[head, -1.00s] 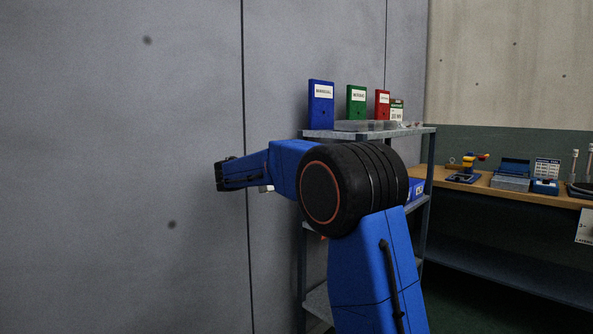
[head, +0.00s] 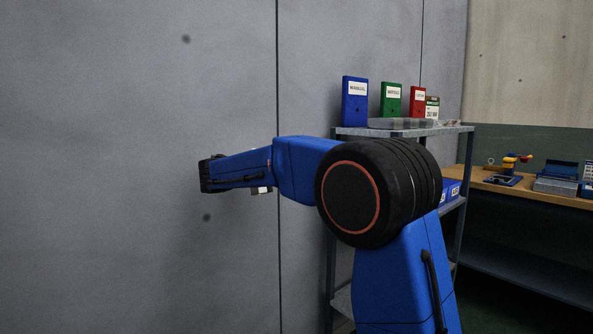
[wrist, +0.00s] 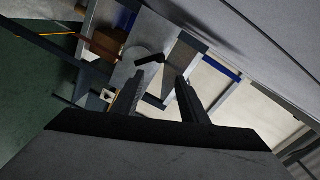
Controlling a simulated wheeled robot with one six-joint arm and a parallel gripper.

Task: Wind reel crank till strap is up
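My gripper (wrist: 158,88) is open in the wrist view, its two dark fingers apart with nothing held between them. Beyond the fingertips is a grey round disc (wrist: 130,69) with a short black bent piece (wrist: 150,59) beside it; I cannot tell whether this is the reel and its crank. No strap can be made out. In the head view the dark end of my arm points left, in front of the grey wall, and its fingers cannot be made out. A small yellow and red device (head: 511,164) stands on the bench at the right; what it is remains unclear.
A metal shelf (head: 403,132) stands behind my arm with blue (head: 355,104), green (head: 391,103) and red (head: 417,106) binders. A wooden bench (head: 540,195) is at the right. The grey panelled wall (head: 120,120) fills the left. A brown box (wrist: 107,44) shows in the wrist view.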

